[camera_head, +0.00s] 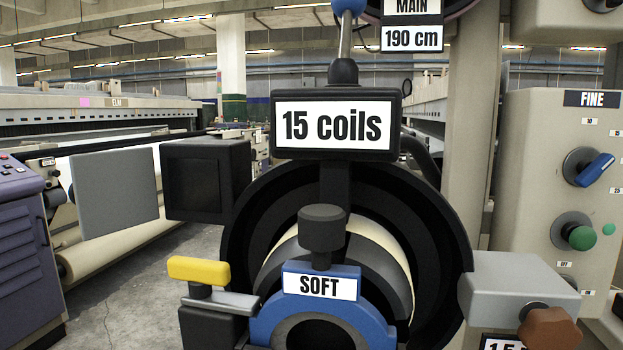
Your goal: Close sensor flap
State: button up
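A flat grey square plate (116,193), which looks like the sensor flap, stands upright left of a black box (208,180). The black box shows a dark recessed face turned toward me. The plate stands out to the left of the box and does not cover that face. Any hinge between them is hard to make out. My gripper is not in view.
A "15 coils" sign (336,126) stands over a large black drum (440,240) right of the box. Below are a yellow-handled lever (199,270), a blue "SOFT" clamp (320,305) and a grey block (515,282). A control panel (560,190) fills the right. Floor shows at left.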

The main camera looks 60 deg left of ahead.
aim_at(112, 192)
jog(key=k+j+u, duration=0.25)
jog(key=j+u, duration=0.3)
jog(key=k+j+u, duration=0.1)
jog(key=j+u, duration=0.15)
jog(key=k+j, duration=0.1)
jog(key=j, duration=0.35)
jog(key=k+j+u, duration=0.1)
jog(key=j, duration=0.4)
jog(key=k+j, duration=0.1)
jog(key=j, duration=0.35)
jog(key=k+u, duration=0.05)
